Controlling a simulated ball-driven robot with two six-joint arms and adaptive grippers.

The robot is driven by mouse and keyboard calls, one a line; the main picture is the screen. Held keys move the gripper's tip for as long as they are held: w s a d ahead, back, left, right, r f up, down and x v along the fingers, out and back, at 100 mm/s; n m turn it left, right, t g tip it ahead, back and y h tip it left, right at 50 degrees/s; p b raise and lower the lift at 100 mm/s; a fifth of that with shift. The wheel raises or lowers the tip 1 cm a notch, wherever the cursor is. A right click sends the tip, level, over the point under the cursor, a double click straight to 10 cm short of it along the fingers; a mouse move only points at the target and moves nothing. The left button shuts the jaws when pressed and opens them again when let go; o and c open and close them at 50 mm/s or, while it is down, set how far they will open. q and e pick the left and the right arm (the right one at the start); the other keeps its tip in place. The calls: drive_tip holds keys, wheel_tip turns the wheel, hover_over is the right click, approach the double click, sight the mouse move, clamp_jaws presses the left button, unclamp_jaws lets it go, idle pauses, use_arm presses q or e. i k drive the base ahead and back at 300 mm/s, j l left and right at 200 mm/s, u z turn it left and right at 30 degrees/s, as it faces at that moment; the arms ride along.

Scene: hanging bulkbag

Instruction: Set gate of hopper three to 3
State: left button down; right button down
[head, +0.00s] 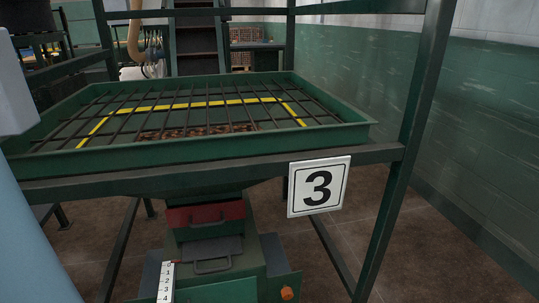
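Hopper three (110,154) is a green open-topped tray under a dark bar grate with a yellow outline. Brown material shows under the grate. A white sign (319,186) with a black 3 hangs on its front right. Below, a red panel (204,214) with a handle sits on the chute. Under it is a grey gate plate (211,254) with a dark handle. I cannot tell the gate's setting. Neither of my grippers is visible.
A green steel frame holds the hopper, with a post (408,140) at the right. A green and white wall (480,120) runs along the right. Brown floor (425,255) is open at the right.

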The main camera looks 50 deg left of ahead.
sight(194, 250)
drive_tip(key=u, duration=2.1)
